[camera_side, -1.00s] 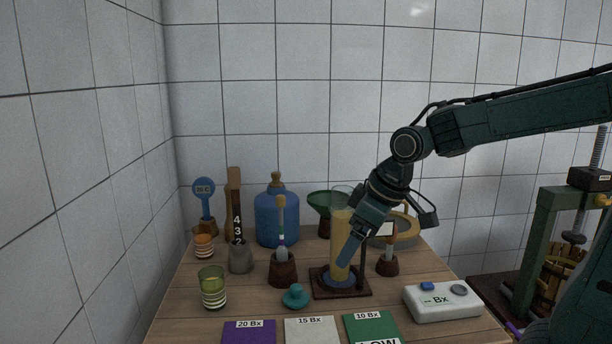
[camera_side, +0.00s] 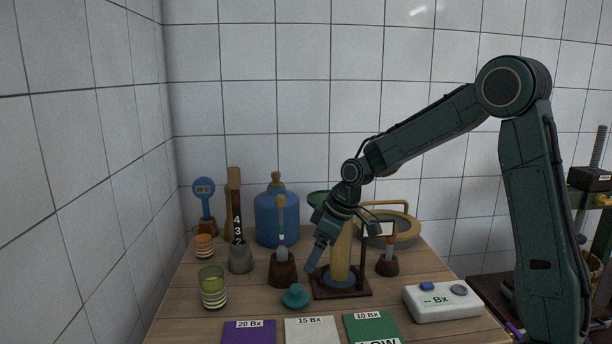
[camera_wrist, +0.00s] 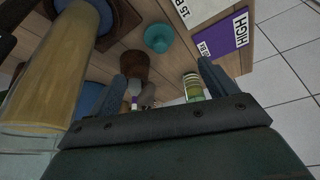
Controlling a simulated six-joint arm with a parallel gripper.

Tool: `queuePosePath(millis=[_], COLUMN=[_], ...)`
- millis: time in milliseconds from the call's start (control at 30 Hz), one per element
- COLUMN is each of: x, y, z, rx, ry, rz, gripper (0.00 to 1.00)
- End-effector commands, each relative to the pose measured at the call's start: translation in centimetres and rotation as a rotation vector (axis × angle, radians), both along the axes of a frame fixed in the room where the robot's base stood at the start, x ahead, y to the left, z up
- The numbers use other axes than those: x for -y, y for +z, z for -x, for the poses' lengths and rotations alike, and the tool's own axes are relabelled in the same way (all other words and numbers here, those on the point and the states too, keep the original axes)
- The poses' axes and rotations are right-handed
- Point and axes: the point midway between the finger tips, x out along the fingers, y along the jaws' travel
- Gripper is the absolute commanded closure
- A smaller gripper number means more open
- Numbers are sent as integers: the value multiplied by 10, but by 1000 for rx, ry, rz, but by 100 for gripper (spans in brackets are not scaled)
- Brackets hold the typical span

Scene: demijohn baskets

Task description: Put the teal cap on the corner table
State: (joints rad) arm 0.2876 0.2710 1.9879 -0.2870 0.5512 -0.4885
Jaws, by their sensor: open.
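The teal cap (camera_side: 296,296) sits on the wooden table (camera_side: 262,306) near its front middle, in front of the brown wooden cup. It also shows in the wrist view (camera_wrist: 159,38), beyond my fingers and a little left of centre. My gripper (camera_side: 312,268) is open and points down, above and behind the cap and apart from it. In the wrist view, my gripper (camera_wrist: 165,80) has its two blue-grey fingers spread with nothing held between them.
A tall amber cylinder (camera_side: 341,255) on a dark stand is close right of my gripper. The brown cup (camera_side: 283,270) with a hydrometer is close left. A green glass (camera_side: 212,288), purple, white and green cards and a white Bx meter (camera_side: 441,303) lie around the front.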

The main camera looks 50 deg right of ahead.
Motion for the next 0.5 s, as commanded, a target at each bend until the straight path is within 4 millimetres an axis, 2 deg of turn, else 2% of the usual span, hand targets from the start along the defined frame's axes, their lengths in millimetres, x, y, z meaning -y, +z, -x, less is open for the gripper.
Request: queuePosePath(millis=[233,500], x=[-3,-9], y=[-16,-51], z=[-5,-18], rx=[-5,-5], ry=[1,0], rz=[-1,-1], gripper=[16,16])
